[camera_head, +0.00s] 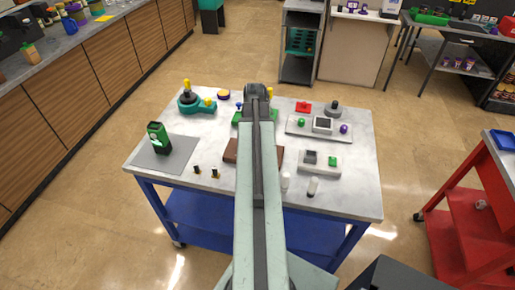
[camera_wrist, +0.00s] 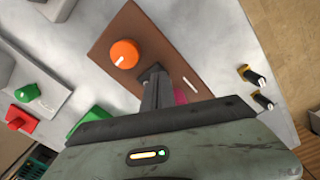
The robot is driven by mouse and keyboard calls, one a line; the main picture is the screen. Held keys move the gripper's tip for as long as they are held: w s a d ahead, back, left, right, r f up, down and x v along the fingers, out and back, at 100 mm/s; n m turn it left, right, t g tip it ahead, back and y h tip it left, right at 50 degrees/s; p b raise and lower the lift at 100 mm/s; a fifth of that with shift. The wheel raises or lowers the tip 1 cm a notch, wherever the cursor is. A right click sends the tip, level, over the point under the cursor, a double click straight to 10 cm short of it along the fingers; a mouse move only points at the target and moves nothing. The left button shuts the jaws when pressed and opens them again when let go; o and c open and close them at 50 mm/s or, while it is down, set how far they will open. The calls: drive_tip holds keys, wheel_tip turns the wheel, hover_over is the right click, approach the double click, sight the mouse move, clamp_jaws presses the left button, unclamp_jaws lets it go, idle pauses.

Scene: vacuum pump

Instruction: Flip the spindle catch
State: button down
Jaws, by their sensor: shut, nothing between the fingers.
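In the wrist view a brown panel (camera_wrist: 117,31) lies on the table, with a round orange knob (camera_wrist: 124,53) marked by a white line. My gripper (camera_wrist: 152,74) is shut and empty over the panel, just beside the knob. A pink part (camera_wrist: 180,96) shows partly behind my gripper; the rest of it is hidden. A thin white mark (camera_wrist: 190,84) lies on the panel near it. I cannot tell which part is the spindle catch. In the head view the brown panel (camera_head: 231,151) is mostly covered by my arm, and my fingertips are hidden.
The table (camera_head: 350,190) also carries a grey plate (camera_head: 170,155) with a green device (camera_head: 158,138), a teal pump-like unit (camera_head: 190,100), a button box (camera_head: 320,162) and two small black-topped posts (camera_head: 214,173). A red cart (camera_head: 465,235) stands at the right.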

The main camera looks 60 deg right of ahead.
drive_tip(key=shift+f+b, duration=0.9)
idle(0.8)
drive_tip(key=shift+r, duration=0.1)
wheel_tip(320, 180, up, 7)
drive_tip(key=p, duration=0.7)
idle(0.3)
